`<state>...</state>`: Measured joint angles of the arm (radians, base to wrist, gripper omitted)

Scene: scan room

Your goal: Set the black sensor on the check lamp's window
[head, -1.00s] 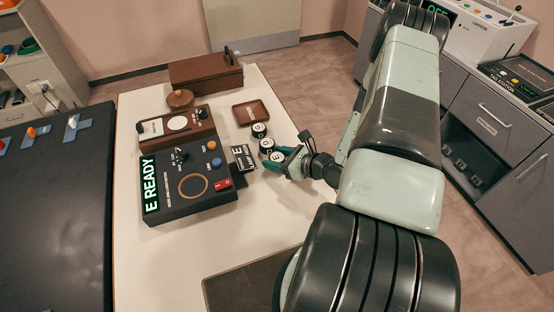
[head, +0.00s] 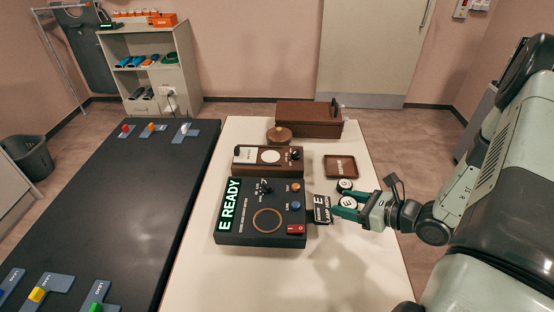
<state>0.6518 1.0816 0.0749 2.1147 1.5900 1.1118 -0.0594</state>
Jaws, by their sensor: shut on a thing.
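The black sensor appears to be a small black puck with a white top (head: 347,202). It sits between the green fingers of my gripper (head: 336,205), which is shut on it at the right of the white table. The lower side of the puck is hidden by the fingers. The likely check lamp is a brown unit (head: 246,168) with a pale round window (head: 270,157), up and left of my gripper. The window looks bare.
Another black puck (head: 344,185) stands just behind the gripped one. A small black placard (head: 322,208) is left of the fingers. A black "E READY" box (head: 262,240) has an orange ring. A brown tray (head: 340,158) and wooden case (head: 308,122) lie behind. The front table is clear.

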